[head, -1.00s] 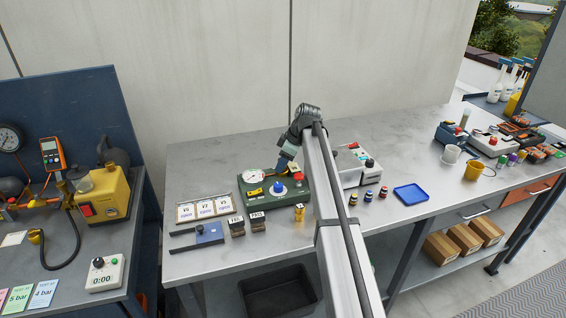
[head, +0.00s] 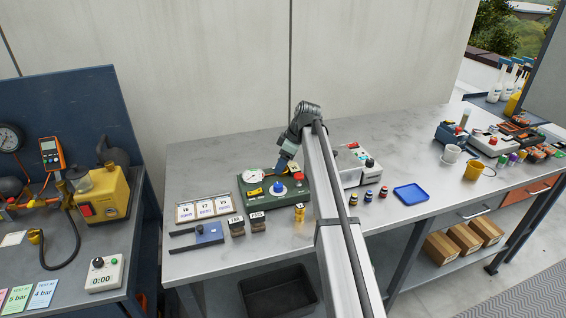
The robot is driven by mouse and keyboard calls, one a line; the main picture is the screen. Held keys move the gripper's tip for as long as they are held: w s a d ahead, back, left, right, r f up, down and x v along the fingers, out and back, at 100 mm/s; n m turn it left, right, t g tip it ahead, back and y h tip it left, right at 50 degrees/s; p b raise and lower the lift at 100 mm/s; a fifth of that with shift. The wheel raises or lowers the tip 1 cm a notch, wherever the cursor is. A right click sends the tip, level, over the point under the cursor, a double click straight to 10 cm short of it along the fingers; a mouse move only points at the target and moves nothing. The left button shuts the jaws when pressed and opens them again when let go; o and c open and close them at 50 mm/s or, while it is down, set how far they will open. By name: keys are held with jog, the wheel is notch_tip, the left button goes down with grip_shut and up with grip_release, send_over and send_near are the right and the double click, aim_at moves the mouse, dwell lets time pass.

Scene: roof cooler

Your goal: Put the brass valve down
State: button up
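A small brass-coloured piece (head: 299,213), which looks like the brass valve, stands on the grey bench near its front edge, just left of my arm. My gripper (head: 281,167) is further back, low over the rear of the green test unit (head: 262,205) with its round gauge and blue knob. The gripper is apart from the brass piece. Its fingers are too small to read, so I cannot tell whether they are open, shut or holding something.
Two dark stamp-like blocks (head: 257,221), a blue clamp (head: 208,233) and a card rack (head: 204,209) stand left of the brass piece. Small jars (head: 368,195) and a blue tray (head: 411,192) lie right of my arm. Bare bench (head: 430,205) shows around the tray.

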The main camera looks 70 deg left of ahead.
jog(key=v, duration=1.2)
jog(key=shift+a, duration=0.2)
jog(key=shift+w, duration=0.1)
